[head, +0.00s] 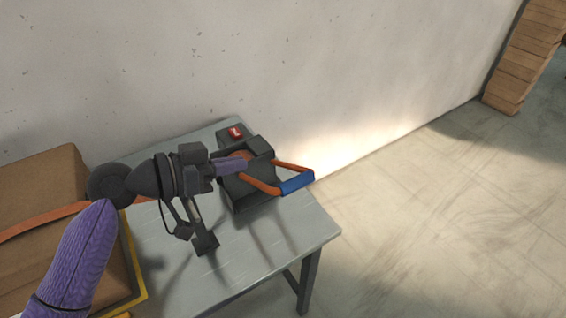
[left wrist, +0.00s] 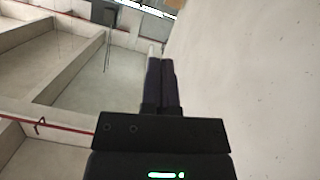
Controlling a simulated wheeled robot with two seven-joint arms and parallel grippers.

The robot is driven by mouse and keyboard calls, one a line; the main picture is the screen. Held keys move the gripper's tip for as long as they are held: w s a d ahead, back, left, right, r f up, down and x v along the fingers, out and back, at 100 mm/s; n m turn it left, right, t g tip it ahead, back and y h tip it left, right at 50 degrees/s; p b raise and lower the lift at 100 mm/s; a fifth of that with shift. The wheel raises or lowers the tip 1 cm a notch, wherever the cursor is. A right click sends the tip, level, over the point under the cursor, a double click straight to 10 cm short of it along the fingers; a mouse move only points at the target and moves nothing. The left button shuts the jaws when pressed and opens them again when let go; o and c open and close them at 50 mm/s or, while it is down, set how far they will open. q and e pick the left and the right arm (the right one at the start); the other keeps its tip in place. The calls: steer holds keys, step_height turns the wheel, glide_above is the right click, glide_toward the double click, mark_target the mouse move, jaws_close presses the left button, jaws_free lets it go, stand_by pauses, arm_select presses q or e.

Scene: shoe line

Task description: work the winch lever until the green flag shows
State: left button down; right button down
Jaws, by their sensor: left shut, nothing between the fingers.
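The winch (head: 249,198) is a dark box on the grey table near the wall. Its lever (head: 297,184) has orange side arms and a blue grip and points out to the right. A small red piece (head: 236,132) shows on a dark block behind the winch; I see no green flag. My left gripper (head: 244,165) is over the winch body with its fingers together and nothing between them. Its tips are left of the blue grip and apart from it. The left wrist view shows the closed fingers (left wrist: 161,82). My right gripper is not in view.
A brown carton (head: 60,200) with an orange strap stands at the left by the table (head: 270,262). The wall (head: 330,60) is close behind the winch. A brown stack (head: 525,60) stands far right. The floor at the right is clear.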

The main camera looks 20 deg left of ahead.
arm_select(q)
steer(key=shift+s+r, duration=0.1)
steer(key=shift+s, duration=0.05)
glide_above(287, 182)
steer(key=w, duration=0.1)
steer(key=shift+a+f, duration=0.2)
steer(key=shift+f, duration=1)
steer(key=f, duration=0.2)
steer(key=f+b, duration=0.1)
steer(key=shift+s+d, duration=0.1)
steer(key=shift+s, duration=0.15)
steer(key=shift+s+f, duration=0.1)
steer(key=shift+f, duration=0.4)
steer(key=shift+d+f, duration=0.1)
